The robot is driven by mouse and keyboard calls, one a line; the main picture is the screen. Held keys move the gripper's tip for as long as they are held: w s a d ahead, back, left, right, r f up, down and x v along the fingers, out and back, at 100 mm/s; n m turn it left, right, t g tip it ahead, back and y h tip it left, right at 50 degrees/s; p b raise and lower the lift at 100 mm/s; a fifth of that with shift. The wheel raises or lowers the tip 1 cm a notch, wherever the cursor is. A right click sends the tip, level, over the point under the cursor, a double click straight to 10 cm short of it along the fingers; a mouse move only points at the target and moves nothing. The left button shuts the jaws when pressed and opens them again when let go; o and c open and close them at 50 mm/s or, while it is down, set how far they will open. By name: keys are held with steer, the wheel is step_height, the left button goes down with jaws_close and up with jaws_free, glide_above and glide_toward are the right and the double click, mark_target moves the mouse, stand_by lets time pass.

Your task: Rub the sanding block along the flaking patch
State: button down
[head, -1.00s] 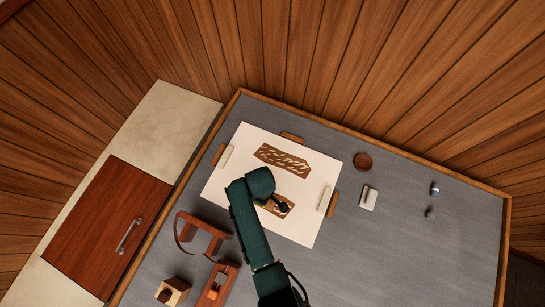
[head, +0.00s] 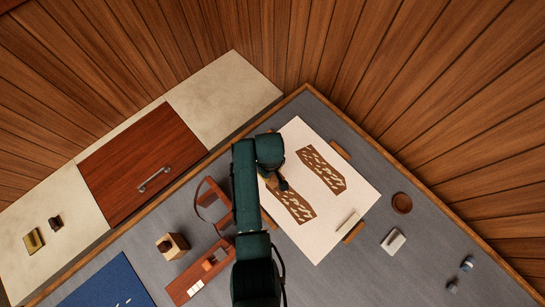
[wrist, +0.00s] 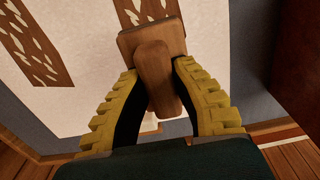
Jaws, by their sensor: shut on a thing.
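The pale panel (head: 335,225) lies on the grey table and carries two brown flaking patches. One patch (head: 321,169) is fully visible; the other (head: 296,205) lies nearer my arm. My gripper (head: 277,182) is over the upper-left end of this nearer patch. In the wrist view, my gripper (wrist: 156,75) is shut on the handle of the brown wooden sanding block (wrist: 133,43). The block covers part of a patch (wrist: 148,8); whether it touches the surface I cannot tell. The other patch (wrist: 37,45) shows at left. The block is hard to make out in the head view.
A round brown dish (head: 401,203), a pale block (head: 393,241) and small bottles (head: 467,264) stand right of the panel. A curved wooden piece (head: 206,197), a wooden cube (head: 172,246) and a reddish tray (head: 184,291) are left of my arm. A blue mat (head: 105,285) lies lower left.

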step_height(320, 180, up, 5)
steer(key=p, duration=0.3)
steer(key=shift+f, duration=0.2)
